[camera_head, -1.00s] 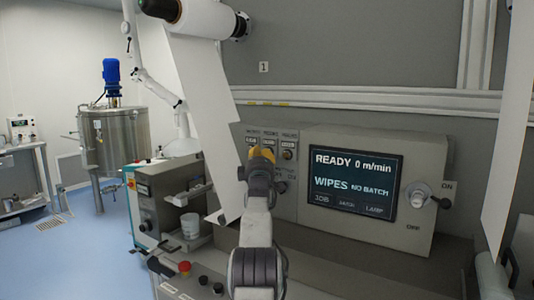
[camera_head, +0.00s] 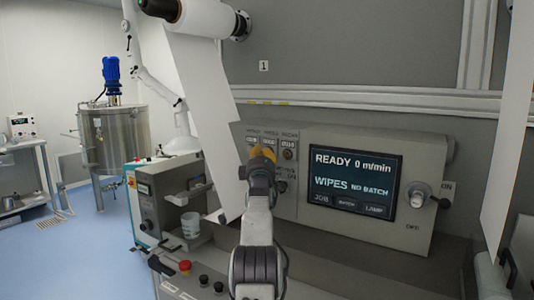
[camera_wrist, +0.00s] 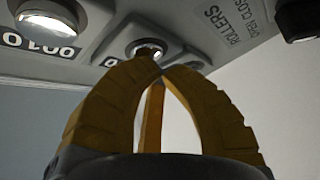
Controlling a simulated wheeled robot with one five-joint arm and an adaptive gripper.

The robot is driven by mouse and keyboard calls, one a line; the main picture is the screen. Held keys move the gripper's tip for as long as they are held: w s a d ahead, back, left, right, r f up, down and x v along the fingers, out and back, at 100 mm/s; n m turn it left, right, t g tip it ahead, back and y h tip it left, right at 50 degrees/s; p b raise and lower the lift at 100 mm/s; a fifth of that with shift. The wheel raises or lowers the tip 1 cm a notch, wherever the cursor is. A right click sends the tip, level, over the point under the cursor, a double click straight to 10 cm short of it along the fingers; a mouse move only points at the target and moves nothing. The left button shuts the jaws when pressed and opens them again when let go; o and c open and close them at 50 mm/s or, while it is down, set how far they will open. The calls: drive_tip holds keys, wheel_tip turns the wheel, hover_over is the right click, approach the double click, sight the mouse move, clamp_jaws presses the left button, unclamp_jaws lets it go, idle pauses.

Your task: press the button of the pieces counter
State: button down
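The counter panel (camera_head: 270,165) on the grey machine carries a row of small counters with labels too small to read surely. The middle one (camera_head: 270,141) seems to be the pieces counter. My gripper (camera_head: 262,151) has yellow fingers and stands just in front of and below this row. In the wrist view my gripper (camera_wrist: 157,68) has its fingertips drawn together, with nothing between them. A round, lit button (camera_wrist: 147,48) in a metal ring lies just beyond the tips; contact cannot be told. A second button (camera_wrist: 48,22) sits to its left, beside a number plate (camera_wrist: 38,46).
A screen (camera_head: 352,182) reading READY 0 m/min and WIPES NO BATCH is right of the panel, with a rotary switch (camera_head: 418,194) beyond. A white web (camera_head: 207,115) hangs close on the left. A red stop button (camera_head: 184,267) is lower left.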

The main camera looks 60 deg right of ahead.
drive_tip(key=shift+a+f+b, duration=0.15)
drive_tip(key=shift+a+b, duration=0.05)
drive_tip(key=shift+b, duration=0.35)
drive_tip(key=shift+s+a+b, duration=0.1)
drive_tip(key=shift+a+b, duration=0.6)
drive_tip(key=shift+b, duration=0.4)
drive_tip(key=shift+a, duration=0.1)
